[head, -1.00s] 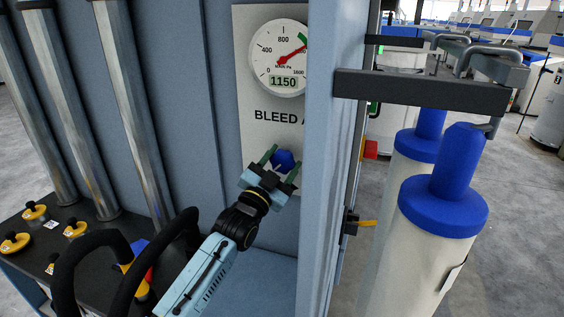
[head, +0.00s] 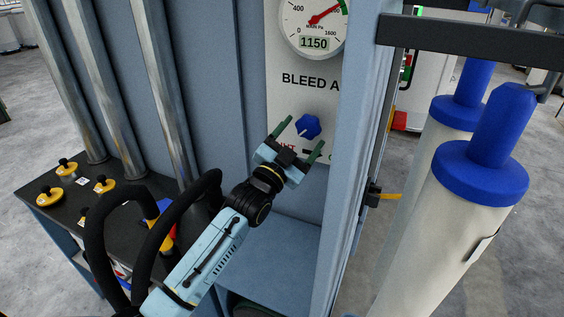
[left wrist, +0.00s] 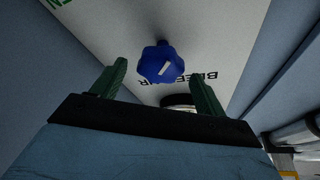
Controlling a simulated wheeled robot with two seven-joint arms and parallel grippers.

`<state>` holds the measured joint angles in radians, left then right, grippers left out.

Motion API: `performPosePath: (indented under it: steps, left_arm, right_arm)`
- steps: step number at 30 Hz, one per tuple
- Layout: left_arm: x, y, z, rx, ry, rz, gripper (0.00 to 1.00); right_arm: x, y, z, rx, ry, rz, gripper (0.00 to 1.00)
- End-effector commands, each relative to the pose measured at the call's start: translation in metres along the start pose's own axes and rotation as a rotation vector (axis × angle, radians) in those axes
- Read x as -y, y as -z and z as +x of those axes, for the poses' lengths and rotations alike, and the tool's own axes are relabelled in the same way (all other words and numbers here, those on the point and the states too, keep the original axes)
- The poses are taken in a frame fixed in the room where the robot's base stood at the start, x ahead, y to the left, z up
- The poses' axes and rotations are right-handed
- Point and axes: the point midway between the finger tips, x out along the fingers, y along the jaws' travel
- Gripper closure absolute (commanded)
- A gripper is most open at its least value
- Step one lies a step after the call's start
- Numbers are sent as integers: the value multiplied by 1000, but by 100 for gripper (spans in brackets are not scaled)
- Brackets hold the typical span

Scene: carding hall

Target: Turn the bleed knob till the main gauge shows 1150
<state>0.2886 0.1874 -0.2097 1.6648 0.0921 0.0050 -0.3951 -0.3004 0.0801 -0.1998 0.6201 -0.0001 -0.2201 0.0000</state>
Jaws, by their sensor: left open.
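The blue bleed knob (head: 308,127) sits on a pale panel (head: 290,60) under the words "BLEED A". The round main gauge (head: 313,22) above it reads 1150 on its display, with a red needle near the green band; its top is cut off. My left gripper (head: 297,136) is open and empty, just below and in front of the knob, apart from it. In the left wrist view the knob (left wrist: 160,64) with its white mark lies ahead of and between the two green fingers. My right gripper is not in view.
A blue-grey post (head: 355,150) stands close to the right of the panel. Beyond it are white cylinders with blue tops (head: 475,185) and a dark bar (head: 470,36). Metal tubes (head: 95,80) and a black bench with yellow knobs (head: 67,167) are at left.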

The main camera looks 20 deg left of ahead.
Motion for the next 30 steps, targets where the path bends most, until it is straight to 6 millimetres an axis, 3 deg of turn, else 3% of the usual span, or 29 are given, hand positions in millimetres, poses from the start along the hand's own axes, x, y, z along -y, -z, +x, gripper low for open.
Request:
performPosePath:
  steps: [6, 12, 18, 30]
  left_arm:
    - [-2, -2, -53, 2, -2, 1, 27]
    - [-1, -2, -85, 2, -1, 1, 27]
    - [0, 0, -98, 1, 0, 2, 27]
    - [0, 0, -98, 0, 0, 1, 27]
  right_arm:
    - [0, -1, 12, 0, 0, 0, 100]
    - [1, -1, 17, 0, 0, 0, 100]
    - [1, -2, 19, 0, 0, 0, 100]
    - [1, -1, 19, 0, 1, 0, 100]
